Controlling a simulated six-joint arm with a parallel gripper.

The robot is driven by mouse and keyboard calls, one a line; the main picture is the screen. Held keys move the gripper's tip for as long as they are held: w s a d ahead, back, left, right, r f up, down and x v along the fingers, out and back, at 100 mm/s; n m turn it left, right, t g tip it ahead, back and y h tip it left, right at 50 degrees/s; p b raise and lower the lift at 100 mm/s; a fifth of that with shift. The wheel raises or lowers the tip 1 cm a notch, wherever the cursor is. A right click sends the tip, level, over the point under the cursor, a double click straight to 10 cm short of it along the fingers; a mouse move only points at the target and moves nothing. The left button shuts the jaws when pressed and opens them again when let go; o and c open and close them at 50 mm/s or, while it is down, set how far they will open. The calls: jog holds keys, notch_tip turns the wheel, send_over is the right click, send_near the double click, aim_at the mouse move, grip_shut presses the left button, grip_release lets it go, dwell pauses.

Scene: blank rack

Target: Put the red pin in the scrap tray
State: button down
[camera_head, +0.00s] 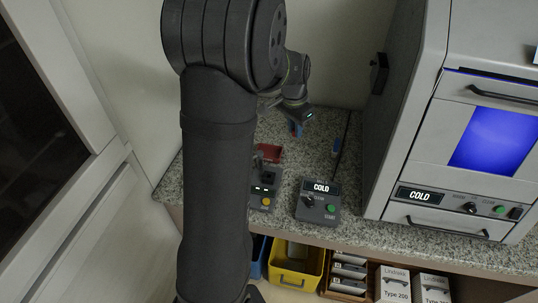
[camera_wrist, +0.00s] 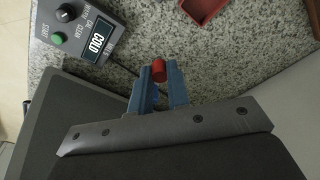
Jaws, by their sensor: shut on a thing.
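The red pin (camera_wrist: 158,70) is held between the blue fingers of my gripper (camera_wrist: 160,82) in the wrist view, with its round red end showing. In the head view my gripper (camera_head: 296,127) is small, above the back of the granite counter, and the pin cannot be made out there. The red scrap tray (camera_head: 269,153) lies on the counter, partly hidden by my arm. In the wrist view the tray (camera_wrist: 208,10) shows at the top edge, ahead and to the right of the pin, and looks empty in the part that shows. The pin is apart from the tray.
A grey control box (camera_head: 318,202) reading COLD stands at the counter's front; another box (camera_head: 263,190) is beside it. A large grey oven (camera_head: 430,130) with a blue window fills the right. The granite counter (camera_head: 335,125) has free room at the back.

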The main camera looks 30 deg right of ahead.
jog(key=f, duration=0.1)
jog(key=s+f+m, duration=0.1)
jog(key=f, duration=0.1)
jog(key=shift+d+f+m, duration=0.1)
jog(key=shift+d+m, duration=0.05)
jog(key=shift+m, duration=0.15)
send_over(270, 154)
jog(key=f, duration=0.6)
jog(key=shift+a+f, duration=0.3)
jog(key=shift+f, duration=2)
jog(key=shift+f, duration=0.15)
jog(key=c, duration=1.4)
grip_release()
jog(key=shift+o, duration=0.2)
notch_tip(270, 154, up, 12)
jog(key=a, duration=0.1)
jog(key=shift+a, duration=0.25)
